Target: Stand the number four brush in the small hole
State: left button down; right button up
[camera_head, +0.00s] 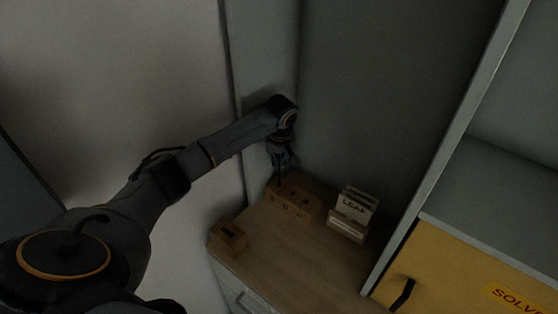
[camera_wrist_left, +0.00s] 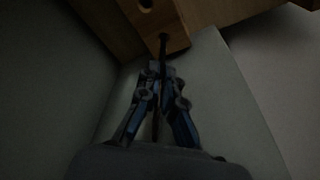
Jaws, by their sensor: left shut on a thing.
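My left gripper (camera_head: 280,166) points down over the left end of a wooden block with holes (camera_head: 293,204). In the left wrist view the gripper (camera_wrist_left: 160,75) is shut on a thin dark brush (camera_wrist_left: 155,125), whose shaft runs between the fingers. The brush's far end meets the end part of the holed block (camera_wrist_left: 178,40); I cannot tell whether it is inside a hole or only in front of it. Another, larger-looking round hole shows in the block beside it. The number on the brush is not readable. My right gripper is not in view.
The block stands on a wooden-topped cabinet (camera_head: 290,258) in a corner against grey walls. A smaller wooden block (camera_head: 228,238) with a dark slot sits at the front left. A holder with cards marked "LEAF" (camera_head: 352,211) stands right. A yellow drawer front (camera_head: 440,270) is farther right.

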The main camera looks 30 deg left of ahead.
pick_arm(q)
jog(key=c, duration=1.4)
grip_release()
jog(key=shift+c, duration=0.2)
jog(key=shift+r, duration=0.1)
jog(key=v, duration=1.2)
